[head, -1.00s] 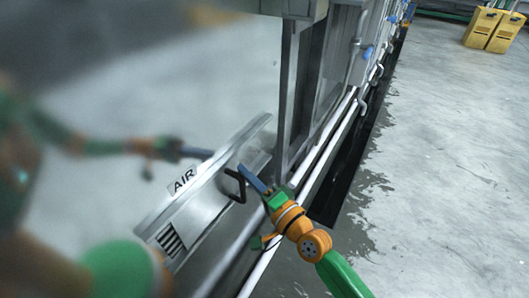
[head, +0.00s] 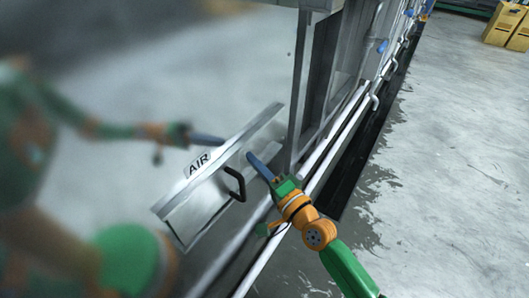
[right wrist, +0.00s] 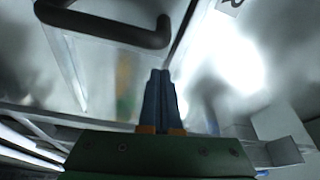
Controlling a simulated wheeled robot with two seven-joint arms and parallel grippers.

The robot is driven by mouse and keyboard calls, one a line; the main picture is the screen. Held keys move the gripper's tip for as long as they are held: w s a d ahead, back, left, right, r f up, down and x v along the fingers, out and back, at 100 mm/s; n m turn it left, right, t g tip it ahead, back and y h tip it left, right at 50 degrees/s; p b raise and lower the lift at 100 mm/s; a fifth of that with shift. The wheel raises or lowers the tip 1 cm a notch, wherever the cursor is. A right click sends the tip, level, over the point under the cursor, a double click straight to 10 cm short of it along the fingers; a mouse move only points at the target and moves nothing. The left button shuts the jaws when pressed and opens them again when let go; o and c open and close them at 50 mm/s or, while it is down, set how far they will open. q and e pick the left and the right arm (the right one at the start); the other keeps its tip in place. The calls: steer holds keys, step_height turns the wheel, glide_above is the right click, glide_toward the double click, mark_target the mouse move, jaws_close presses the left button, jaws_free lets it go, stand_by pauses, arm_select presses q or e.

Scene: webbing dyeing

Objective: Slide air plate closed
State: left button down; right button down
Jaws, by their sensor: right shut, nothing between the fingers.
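The air plate (head: 200,207) is a flat metal plate in a frame on the steel machine front, under the "AIR" label (head: 198,163). Its dark bracket handle (head: 237,183) stands out from its right part. No vent slots show beside it. My right gripper (head: 253,158) is shut and empty, its blue fingers just to the right of the handle. In the right wrist view the shut fingers (right wrist: 160,75) point at the metal, and the handle (right wrist: 110,28) is above and left, apart from them. My left gripper is not in view; the blurred arm at left looks like a reflection.
The polished steel panel (head: 215,75) fills the left and mirrors me. A vertical metal post (head: 298,100) stands close right of my fingers. Pipes and rails run along the machine. The wet concrete floor (head: 455,130) is open at right, with yellow boxes (head: 497,27) far off.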

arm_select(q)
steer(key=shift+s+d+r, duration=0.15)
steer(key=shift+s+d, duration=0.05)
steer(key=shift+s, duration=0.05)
arm_select(e)
steer(key=v, duration=1)
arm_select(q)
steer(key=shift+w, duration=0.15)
arm_select(e)
steer(key=shift+w+d, duration=0.15)
steer(key=shift+d, duration=0.05)
